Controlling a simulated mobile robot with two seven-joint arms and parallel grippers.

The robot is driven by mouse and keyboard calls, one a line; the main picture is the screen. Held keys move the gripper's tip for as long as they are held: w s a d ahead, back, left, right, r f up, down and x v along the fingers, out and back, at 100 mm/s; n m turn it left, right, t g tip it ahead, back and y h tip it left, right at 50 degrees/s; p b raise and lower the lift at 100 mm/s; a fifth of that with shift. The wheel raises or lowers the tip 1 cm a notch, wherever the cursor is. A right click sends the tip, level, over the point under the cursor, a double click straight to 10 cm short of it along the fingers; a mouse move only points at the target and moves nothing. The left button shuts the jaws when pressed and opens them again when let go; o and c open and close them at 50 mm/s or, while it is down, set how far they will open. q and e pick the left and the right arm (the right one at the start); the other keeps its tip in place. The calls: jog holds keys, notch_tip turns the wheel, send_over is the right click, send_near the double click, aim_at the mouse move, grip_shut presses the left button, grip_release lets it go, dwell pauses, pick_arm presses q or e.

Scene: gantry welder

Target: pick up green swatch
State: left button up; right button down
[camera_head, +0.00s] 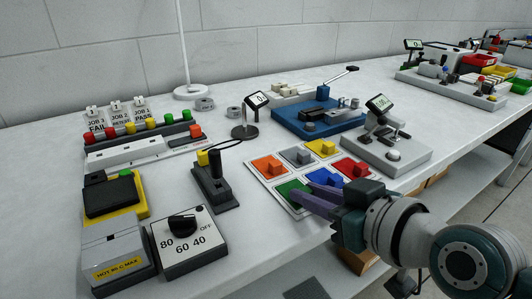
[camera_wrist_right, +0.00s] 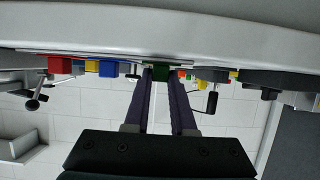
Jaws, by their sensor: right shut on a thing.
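The green swatch (camera_head: 287,188) lies at the front left of a white board (camera_head: 256,176) with several coloured swatches, each with a small block-like knob. My right gripper (camera_head: 307,196) reaches in from the right, with its purple fingers at the green swatch. In the right wrist view, the fingers (camera_wrist_right: 159,80) are shut on the green block of the swatch (camera_wrist_right: 158,72). The swatch appears still at its place on the board; any gap beneath it cannot be told. My left gripper is not in view.
Blue (camera_head: 326,177), red (camera_head: 352,167), orange (camera_head: 268,166), grey (camera_head: 298,156) and yellow (camera_head: 324,148) swatches sit close by. A grey display fixture (camera_head: 388,148) stands to the right.

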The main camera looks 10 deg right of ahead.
jog(key=shift+r+p, duration=0.35)
jog(key=shift+r, duration=0.3)
notch_tip(320, 180, up, 23)
jog(key=s+d+p, duration=0.1)
jog(key=d+p, duration=0.1)
jog(key=p, duration=0.8)
jog(key=s+d+r+n+g+y+p, duration=0.1)
jog(key=s+r+n+g+y+p, duration=0.25)
jog(key=s+r, duration=0.5)
jog(key=s+d+r+n+g+y+p, duration=0.1)
jog(key=s+r+n+g+y+p, duration=0.25)
jog(key=r, duration=0.75)
notch_tip(320, 180, up, 33)
jog(key=t+p, duration=0.2)
jog(key=p, duration=3.6)
jog(key=shift+s+a+h, duration=0.2)
jog(key=shift+s+h, duration=0.1)
jog(key=shift+s, duration=0.1)
jog(key=shift+f, duration=0.15)
